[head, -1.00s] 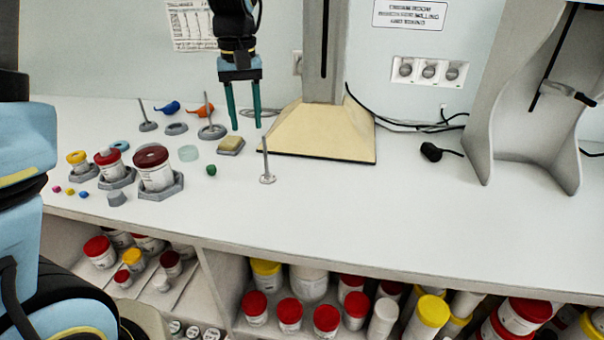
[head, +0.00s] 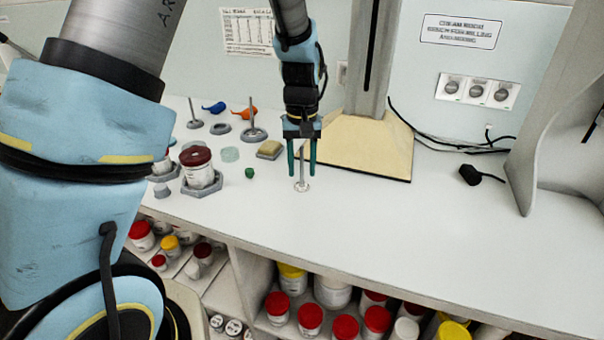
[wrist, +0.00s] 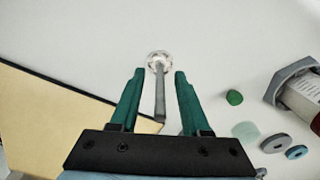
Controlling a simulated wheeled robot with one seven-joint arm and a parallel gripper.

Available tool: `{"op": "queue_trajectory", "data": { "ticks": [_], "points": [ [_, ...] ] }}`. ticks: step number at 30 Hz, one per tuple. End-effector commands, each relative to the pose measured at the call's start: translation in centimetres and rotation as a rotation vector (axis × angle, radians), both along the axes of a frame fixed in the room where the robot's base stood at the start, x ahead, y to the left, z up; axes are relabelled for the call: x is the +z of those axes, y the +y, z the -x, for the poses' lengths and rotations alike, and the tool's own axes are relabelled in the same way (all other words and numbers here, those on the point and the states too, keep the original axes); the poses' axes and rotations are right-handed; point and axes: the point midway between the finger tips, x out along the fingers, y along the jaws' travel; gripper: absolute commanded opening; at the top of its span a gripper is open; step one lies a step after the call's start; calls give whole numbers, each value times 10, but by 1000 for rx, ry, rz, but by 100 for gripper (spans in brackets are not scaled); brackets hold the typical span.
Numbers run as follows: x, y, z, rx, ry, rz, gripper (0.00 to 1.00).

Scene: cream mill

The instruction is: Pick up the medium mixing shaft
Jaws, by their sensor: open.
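A thin grey mixing shaft (head: 301,187) stands upright on the white bench, with a small round disc at its foot. It also shows in the wrist view (wrist: 160,95), with its rod between the green fingers and its disc just beyond the fingertips. My gripper (head: 302,173) is open and points down around this shaft. In the wrist view my gripper (wrist: 160,73) has a visible gap on each side of the rod. Two other upright shafts stand at the back left, one on a narrow base (head: 194,123) and one on a wider base (head: 254,134).
A cream machine base (head: 370,150) stands close behind my gripper. A sponge block (head: 269,149), a green knob (head: 249,173) and a red-lidded jar (head: 200,170) in a grey holder are to the left. The bench to the right is clear up to a black object (head: 470,175).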

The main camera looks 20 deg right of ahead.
Motion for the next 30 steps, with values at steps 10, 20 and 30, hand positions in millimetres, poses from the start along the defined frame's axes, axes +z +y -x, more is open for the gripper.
{"op": "queue_trajectory", "data": {
  "ticks": [10,20,30],
  "points": [
    [-9,0,0,-1,0,0,45],
    [-9,0,0,-1,0,0,8],
    [-9,0,0,-1,0,1,0]
  ]
}}
